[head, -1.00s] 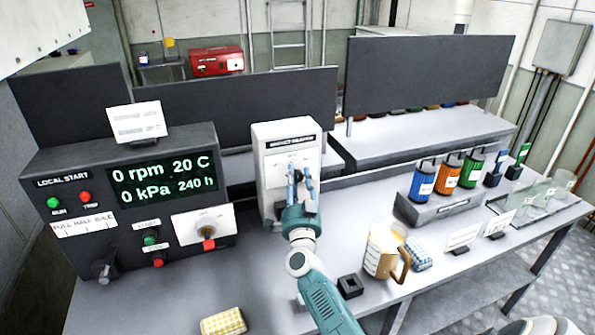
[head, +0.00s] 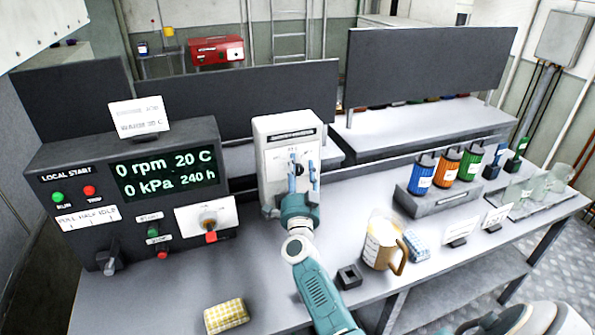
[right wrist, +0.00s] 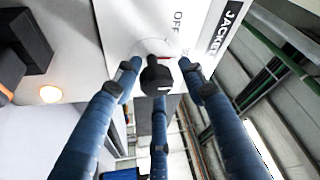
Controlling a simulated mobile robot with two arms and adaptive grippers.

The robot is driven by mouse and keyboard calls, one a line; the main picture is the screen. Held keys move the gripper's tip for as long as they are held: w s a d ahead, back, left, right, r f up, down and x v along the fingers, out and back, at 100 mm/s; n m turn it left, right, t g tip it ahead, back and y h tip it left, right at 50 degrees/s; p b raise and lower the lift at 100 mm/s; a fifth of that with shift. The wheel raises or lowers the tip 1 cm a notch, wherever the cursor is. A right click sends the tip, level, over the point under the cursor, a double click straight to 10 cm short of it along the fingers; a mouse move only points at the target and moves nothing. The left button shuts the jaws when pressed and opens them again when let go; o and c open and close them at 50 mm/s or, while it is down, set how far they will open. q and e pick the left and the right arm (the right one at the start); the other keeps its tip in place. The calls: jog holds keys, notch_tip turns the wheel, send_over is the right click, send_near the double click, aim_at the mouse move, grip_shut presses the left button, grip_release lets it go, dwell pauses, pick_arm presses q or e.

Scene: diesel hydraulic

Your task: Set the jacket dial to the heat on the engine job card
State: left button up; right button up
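The white jacket heater box (head: 268,128) stands in the middle of the bench, its scale and dial facing me. Its black dial knob (right wrist: 156,76) shows in the right wrist view, with "OFF" printed beside it. My right gripper (head: 303,172) is in front of the dial. Its blue fingers (right wrist: 158,84) are spread around the knob, with gaps visible, so it looks open and not closed on it. The job card (head: 139,116) stands on top of the engine panel; its lower line looks like "WARM 30 C", though small. My left gripper is not in view.
The engine panel (head: 100,212) at left reads 0 rpm, 20 C, 0 kPa, 240 h. A jug (head: 378,246), a yellow checked cloth (head: 226,315) and a small black holder (head: 348,277) lie near my right arm. Coloured canisters (head: 447,166) stand on a rack at right.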

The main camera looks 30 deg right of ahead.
jog(key=shift+s, duration=0.1)
dwell(0.3)
jog(key=shift+s+a+f, duration=0.2)
jog(key=v, duration=1.1)
jog(key=shift+s+r, duration=0.15)
jog(key=shift+s, duration=0.1)
